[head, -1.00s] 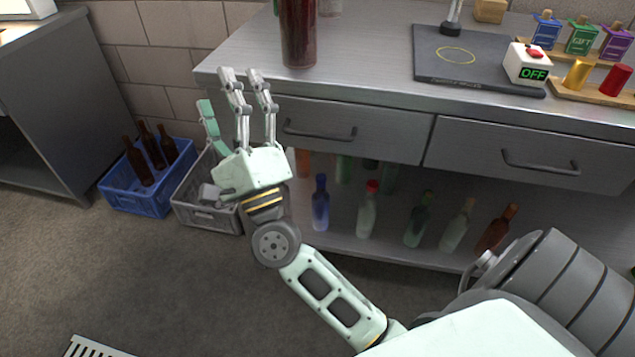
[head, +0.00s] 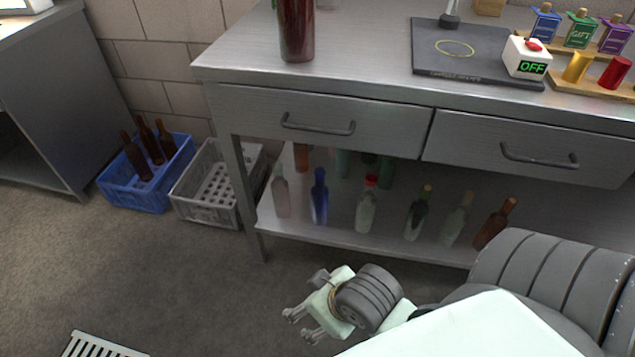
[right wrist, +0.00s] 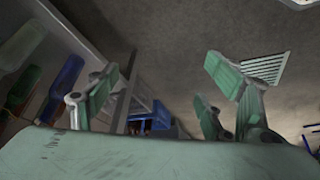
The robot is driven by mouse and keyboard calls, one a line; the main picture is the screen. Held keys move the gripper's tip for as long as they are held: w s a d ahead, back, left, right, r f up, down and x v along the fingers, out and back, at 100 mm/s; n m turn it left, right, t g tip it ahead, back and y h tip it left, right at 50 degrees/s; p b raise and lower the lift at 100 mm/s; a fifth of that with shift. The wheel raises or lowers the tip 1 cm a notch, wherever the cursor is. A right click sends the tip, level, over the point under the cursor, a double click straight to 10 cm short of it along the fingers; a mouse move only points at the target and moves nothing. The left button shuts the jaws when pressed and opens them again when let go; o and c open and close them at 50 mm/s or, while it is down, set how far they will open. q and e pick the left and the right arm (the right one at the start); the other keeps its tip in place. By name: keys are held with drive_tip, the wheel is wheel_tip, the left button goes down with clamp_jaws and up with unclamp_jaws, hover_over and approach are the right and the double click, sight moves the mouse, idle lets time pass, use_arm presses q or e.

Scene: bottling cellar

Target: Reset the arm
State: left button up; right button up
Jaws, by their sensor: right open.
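My right gripper (head: 300,325) is low over the floor in the head view, in front of the workbench's lower shelf. Its fingers point left and it holds nothing. In the right wrist view its fingers (right wrist: 165,90) are spread apart with bare floor and a blue crate between and beyond them. My right arm is folded down, and its forearm is partly hidden behind my own upper arm. My left gripper is in neither view.
The workbench (head: 330,85) carries a dark red bottle (head: 297,30), a black mat (head: 470,65) and an OFF switch box (head: 526,58). Several bottles stand on its shelf (head: 330,232). A blue crate (head: 135,196) with bottles and a grey crate (head: 205,212) stand left. A floor grate (head: 95,346) lies front left.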

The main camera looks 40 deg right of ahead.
idle(0.5)
use_arm(q)
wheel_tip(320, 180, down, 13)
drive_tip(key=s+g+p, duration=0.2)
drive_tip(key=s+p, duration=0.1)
drive_tip(key=p, duration=1)
use_arm(e)
wheel_tip(320, 180, down, 13)
drive_tip(key=s+g, duration=0.2)
drive_tip(key=s, duration=0.1)
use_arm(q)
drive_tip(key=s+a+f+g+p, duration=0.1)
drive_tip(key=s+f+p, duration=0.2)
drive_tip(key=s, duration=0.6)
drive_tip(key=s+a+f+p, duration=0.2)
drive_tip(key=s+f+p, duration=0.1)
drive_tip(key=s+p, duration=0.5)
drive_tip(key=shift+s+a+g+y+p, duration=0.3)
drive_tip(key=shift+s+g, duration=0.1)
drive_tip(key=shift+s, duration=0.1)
use_arm(e)
drive_tip(key=s+d+f+g, duration=0.1)
drive_tip(key=s+f, duration=0.2)
drive_tip(key=s, duration=0.6)
drive_tip(key=s+d+f, duration=0.2)
drive_tip(key=s+f, duration=0.1)
drive_tip(key=s, duration=0.6)
drive_tip(key=shift+d+g+h, duration=0.3)
drive_tip(key=shift+g, duration=0.1)
